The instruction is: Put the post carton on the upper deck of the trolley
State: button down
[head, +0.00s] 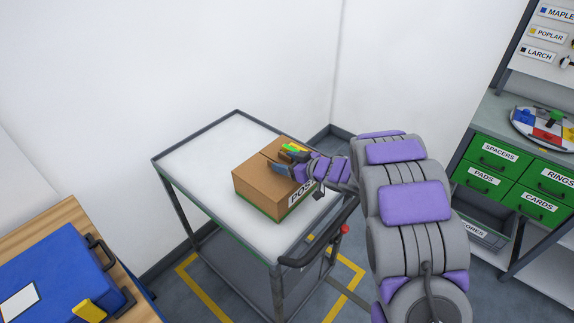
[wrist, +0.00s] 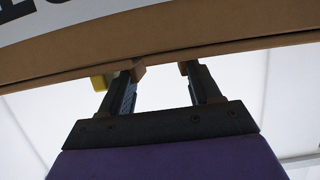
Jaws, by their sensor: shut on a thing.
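The post carton (head: 255,188) is a brown box with a white "POS…" label on its right face, partly hidden by my arm. It appears upright over the white upper deck of the trolley (head: 205,165), towards its right side. I cannot tell whether its base touches the deck. My gripper (head: 286,160) is at the carton's top, shut on it. In the wrist view, the carton's brown edge (wrist: 210,45) and label fill the top, and the two fingers of my gripper (wrist: 160,72) reach up to it, with their tips partly hidden.
The trolley's dark push handle (head: 318,248) with a red knob is at its near right corner. A blue case (head: 60,275) lies on a wooden bench at lower left. Green labelled drawers (head: 500,150) stand at right. The deck's left and back parts are bare.

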jog(key=shift+a, duration=0.6)
jog(key=shift+c, duration=2.1)
grip_release()
jog(key=shift+s+a, duration=0.1)
jog(key=shift+a, duration=0.2)
jog(key=shift+o, duration=0.8)
jog(key=shift+d, duration=0.1)
jog(key=shift+o, duration=0.2)
jog(key=shift+d+r, duration=0.1)
jog(key=shift+d, duration=0.6)
jog(key=p+v, duration=0.3)
jog(key=v, duration=0.8)
jog(key=shift+s, duration=0.25)
jog(key=shift+r, duration=0.1)
